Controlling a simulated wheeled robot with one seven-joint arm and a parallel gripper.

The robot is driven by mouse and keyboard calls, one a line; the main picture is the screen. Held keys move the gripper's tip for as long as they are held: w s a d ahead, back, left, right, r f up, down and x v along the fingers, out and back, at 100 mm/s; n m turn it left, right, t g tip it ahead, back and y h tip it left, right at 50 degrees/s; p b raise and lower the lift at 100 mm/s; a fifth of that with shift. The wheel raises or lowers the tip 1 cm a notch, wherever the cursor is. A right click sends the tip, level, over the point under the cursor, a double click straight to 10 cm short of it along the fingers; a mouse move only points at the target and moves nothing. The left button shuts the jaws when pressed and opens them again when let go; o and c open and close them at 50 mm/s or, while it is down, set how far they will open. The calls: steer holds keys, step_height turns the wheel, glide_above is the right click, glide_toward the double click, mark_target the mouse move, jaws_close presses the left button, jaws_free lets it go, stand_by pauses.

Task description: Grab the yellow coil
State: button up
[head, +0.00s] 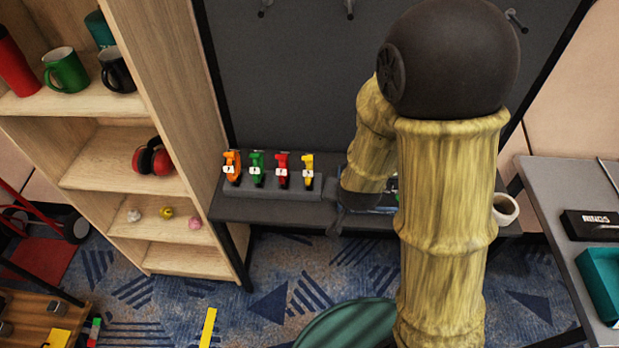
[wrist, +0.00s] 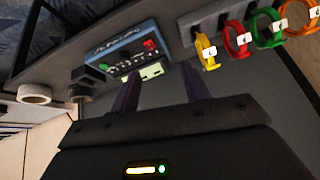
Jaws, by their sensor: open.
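The yellow coil (head: 307,172) hangs at the right end of a row of coloured coils on the dark rack. In the wrist view the yellow coil (wrist: 206,52) shows as a ring with a white tag, up and to the right of my fingers. My gripper (wrist: 160,86) is open, its two dark fingers apart with nothing between them. In the head view my gripper (head: 338,218) is a dark shape, partly hidden by my arm, to the right of and below the yellow coil. It is apart from the coil.
Red (wrist: 236,40), green (wrist: 266,25) and orange (wrist: 298,18) coils hang beside the yellow one. A wooden shelf unit (head: 170,110) is at left, a desk (head: 565,185) at right.

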mark_target(308, 172)
steer(key=w+a+f+t+h+b, duration=0.25)
steer(key=a+f+t+b, duration=0.3)
steer(key=f, duration=0.35)
steer(key=a+t, duration=0.1)
steer(key=t, duration=0.1)
steer(key=s+a+n+t+y+b, duration=0.1)
steer(key=a+t, duration=0.1)
steer(key=s+a+n+t+b, duration=0.1)
steer(key=t, duration=0.1)
steer(key=shift+a+y, duration=0.2)
steer(key=shift+y, duration=0.15)
steer(key=shift+w, duration=0.1)
steer(key=w+b, duration=0.5)
steer(key=w, duration=0.7)
steer(key=shift+w+d+b, duration=0.1)
steer(key=shift+d+b, duration=0.1)
steer(key=shift+b, duration=0.2)
